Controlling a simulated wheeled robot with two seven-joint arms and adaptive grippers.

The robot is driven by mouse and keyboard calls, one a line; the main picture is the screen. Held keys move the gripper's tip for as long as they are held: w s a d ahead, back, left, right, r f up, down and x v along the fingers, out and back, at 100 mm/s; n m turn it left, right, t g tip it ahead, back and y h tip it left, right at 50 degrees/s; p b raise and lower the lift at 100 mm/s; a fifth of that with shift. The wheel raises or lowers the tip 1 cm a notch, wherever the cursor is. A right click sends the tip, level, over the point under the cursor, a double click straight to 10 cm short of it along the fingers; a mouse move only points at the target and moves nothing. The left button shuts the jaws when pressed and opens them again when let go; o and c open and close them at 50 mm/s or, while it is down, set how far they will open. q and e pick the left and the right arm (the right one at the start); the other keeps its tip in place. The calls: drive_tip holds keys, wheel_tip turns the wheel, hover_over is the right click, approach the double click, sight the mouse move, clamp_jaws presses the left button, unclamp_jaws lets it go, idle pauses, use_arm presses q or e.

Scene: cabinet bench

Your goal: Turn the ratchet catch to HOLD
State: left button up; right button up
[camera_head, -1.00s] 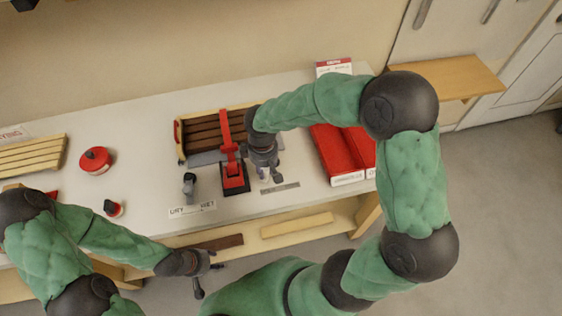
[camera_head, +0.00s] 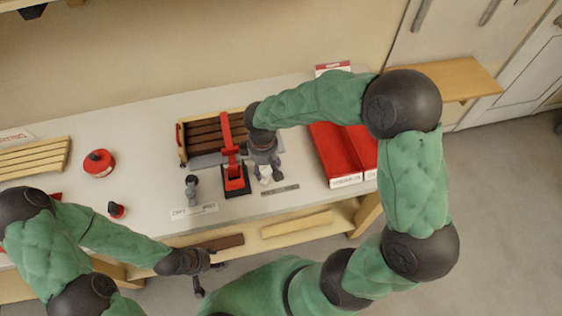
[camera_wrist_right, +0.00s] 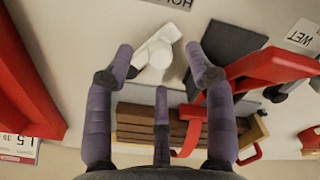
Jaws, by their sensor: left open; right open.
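The ratchet catch, a small white lever with a round knob (camera_wrist_right: 158,54), shows in the right wrist view below a label plate (camera_wrist_right: 172,3) reading upside-down, apparently HOLD. My right gripper (camera_head: 265,175) is open just above it. In the head view the gripper largely covers the catch. A red ratchet handle (camera_head: 234,175) on a dark base stands beside it. My left gripper (camera_head: 200,275) is open and empty, off the bench's front edge.
A red strap (camera_head: 226,130) crosses a brown slatted load (camera_head: 204,134) behind the ratchet. A grey-black lever (camera_head: 191,186) stands left by a label marked WET. Red bins (camera_head: 336,155) stand right. A red round canister (camera_head: 98,163) is further left.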

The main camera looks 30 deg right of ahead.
sight(266, 172)
drive_tip(key=shift+r+p, duration=2.2)
drive_tip(key=shift+r, duration=0.95)
drive_tip(key=shift+f, duration=0.1)
